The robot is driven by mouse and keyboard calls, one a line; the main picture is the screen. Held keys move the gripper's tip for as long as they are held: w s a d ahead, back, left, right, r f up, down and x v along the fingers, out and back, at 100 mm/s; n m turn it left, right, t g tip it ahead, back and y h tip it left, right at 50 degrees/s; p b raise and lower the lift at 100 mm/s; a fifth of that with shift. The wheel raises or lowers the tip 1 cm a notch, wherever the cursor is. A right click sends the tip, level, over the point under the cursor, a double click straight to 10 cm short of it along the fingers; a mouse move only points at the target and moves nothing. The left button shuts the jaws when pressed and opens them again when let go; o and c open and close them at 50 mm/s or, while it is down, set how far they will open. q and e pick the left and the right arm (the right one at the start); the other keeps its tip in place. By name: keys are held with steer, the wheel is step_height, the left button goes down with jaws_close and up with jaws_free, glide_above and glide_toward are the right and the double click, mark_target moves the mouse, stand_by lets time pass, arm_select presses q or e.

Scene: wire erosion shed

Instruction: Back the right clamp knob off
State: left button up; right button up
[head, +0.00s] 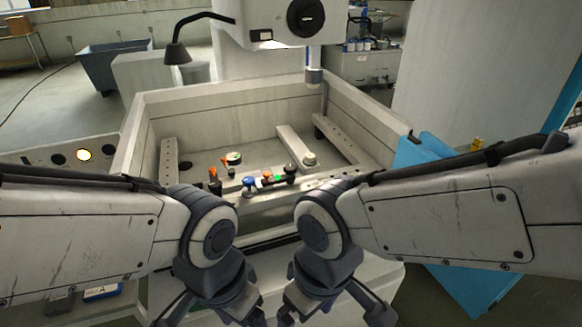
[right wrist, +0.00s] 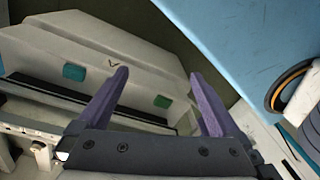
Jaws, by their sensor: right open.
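Several knobs stand in the middle of the machine's open tank in the head view. A blue knob (head: 249,182) and a black knob (head: 290,168) sit at the ends of a small bar. A pale round knob (head: 309,159) sits on a light clamp arm further right. I cannot tell for certain which is the right clamp knob. My right gripper (head: 330,316) is low in front of the tank, open and empty. Its purple fingers (right wrist: 161,95) stand apart in the right wrist view, with no knob between them. My left gripper (head: 208,316) is beside it, fingers spread, tips partly cut off.
The tank's pale walls (head: 235,91) surround the knobs. The machine head (head: 280,22) and its nozzle hang above the back. A blue panel (head: 425,150) stands right of the tank.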

steer(key=shift+w+f, duration=0.1)
steer(key=shift+w, duration=0.05)
steer(key=shift+c, duration=1.1)
steer(key=m+t+y+b, duration=0.2)
steer(key=t+y+b, duration=0.4)
steer(key=t+b, duration=0.85)
glide_toward(294, 173)
steer(key=w+a+f+t+p, duration=0.1)
steer(key=w+f+t, duration=0.1)
steer(key=x, duration=0.3)
steer(key=p+x, duration=0.1)
steer(key=x, duration=0.2)
steer(key=p+x, duration=0.1)
steer(key=x, duration=0.2)
steer(key=shift+w+a+r, duration=0.2)
steer(key=shift+a+r, duration=0.1)
steer(key=shift+a, duration=0.05)
